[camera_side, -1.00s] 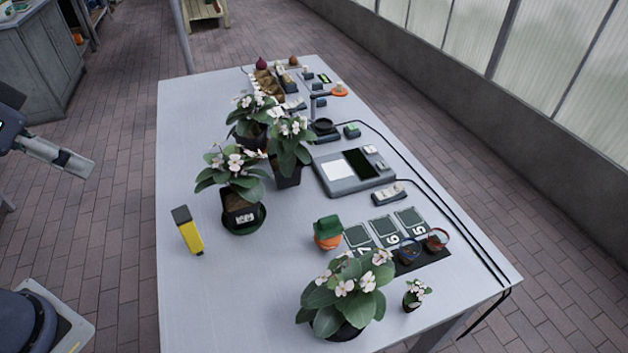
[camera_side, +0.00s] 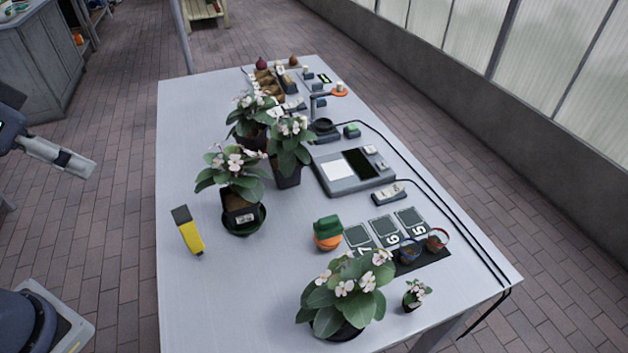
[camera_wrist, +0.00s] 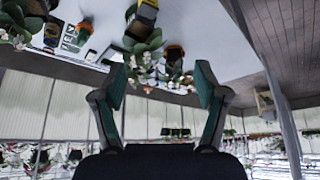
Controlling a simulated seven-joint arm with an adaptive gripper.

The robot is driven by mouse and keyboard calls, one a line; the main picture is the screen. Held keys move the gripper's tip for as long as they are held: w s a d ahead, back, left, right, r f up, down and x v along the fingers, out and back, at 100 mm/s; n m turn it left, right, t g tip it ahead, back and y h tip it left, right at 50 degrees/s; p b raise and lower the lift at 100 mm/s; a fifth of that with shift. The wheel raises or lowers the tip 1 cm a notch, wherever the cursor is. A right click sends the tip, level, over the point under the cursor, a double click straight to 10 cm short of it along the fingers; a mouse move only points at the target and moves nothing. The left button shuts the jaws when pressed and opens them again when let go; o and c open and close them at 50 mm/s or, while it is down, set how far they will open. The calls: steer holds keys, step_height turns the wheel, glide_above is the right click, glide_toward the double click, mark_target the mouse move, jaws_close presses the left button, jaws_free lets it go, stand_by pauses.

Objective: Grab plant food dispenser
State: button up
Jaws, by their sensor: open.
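A small green and orange container (camera_side: 327,232) stands nearer the table's middle. In the wrist view, my gripper (camera_wrist: 160,85) is open and empty, its two fingers wide apart. A yellow and dark item (camera_wrist: 142,18), likely the same one, shows at the top of that view, beyond the fingers and not touched. In the side view, my arm's end is off the table at far left.
Potted white-flowered plants stand right of the yellow item (camera_side: 240,190) and at the table's front (camera_side: 345,300). A grey device with a screen (camera_side: 355,172), numbered cards (camera_side: 385,232) and cables (camera_side: 440,200) lie on the right side. The front left of the table is clear.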

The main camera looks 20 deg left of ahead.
steer(key=m+g, duration=0.5)
steer(key=m, duration=0.1)
glide_above(181, 214)
step_height(181, 214, down, 9)
steer(key=shift+g, duration=0.3)
step_height(181, 214, down, 12)
steer(key=shift+f, duration=0.1)
step_height(181, 214, down, 6)
steer(key=shift+r, duration=0.2)
steer(key=shift+c, duration=0.2)
